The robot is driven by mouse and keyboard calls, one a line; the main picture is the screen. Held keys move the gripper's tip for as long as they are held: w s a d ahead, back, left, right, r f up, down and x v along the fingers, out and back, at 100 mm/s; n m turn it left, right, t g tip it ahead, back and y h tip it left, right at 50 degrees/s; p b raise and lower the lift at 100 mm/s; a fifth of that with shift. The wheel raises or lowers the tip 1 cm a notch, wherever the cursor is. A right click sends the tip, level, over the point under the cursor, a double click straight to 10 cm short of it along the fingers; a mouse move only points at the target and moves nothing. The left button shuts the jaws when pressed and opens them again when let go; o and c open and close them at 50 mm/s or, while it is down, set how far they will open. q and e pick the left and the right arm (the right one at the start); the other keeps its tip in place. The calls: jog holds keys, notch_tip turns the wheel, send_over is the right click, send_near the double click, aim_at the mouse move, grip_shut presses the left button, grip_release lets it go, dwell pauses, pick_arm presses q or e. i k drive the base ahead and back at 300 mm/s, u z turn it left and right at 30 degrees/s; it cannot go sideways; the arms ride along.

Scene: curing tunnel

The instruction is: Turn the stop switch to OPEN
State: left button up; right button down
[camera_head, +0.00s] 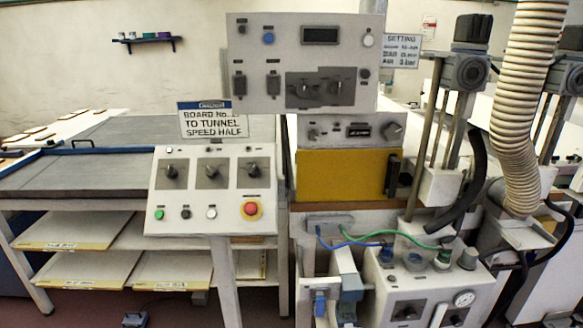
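A tilted control panel (159,222) stands on a post left of centre. It has three black rotary switches in a row: left (172,172), middle (210,172) and right (249,172). Their labels are too small to read, so I cannot tell which one is the stop switch or which position reads OPEN. Below them are a green button (159,214), a black button (185,214), a white button (211,212) and a red mushroom button (250,209) on a yellow ring. Neither of my grippers is in view.
A sign (212,122) reading "BOARD No. ... TO TUNNEL SPEED HALF" stands above the panel. An upper control box (255,95) has more switches. A yellow panel (338,176) lies right of centre. A ribbed hose (523,100) and a gauge unit (385,265) crowd the right. Shelves are at left.

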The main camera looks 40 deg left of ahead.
aim_at(253, 171)
jog(key=u, duration=0.3)
jog(key=i, duration=0.85)
jog(key=u, duration=0.6)
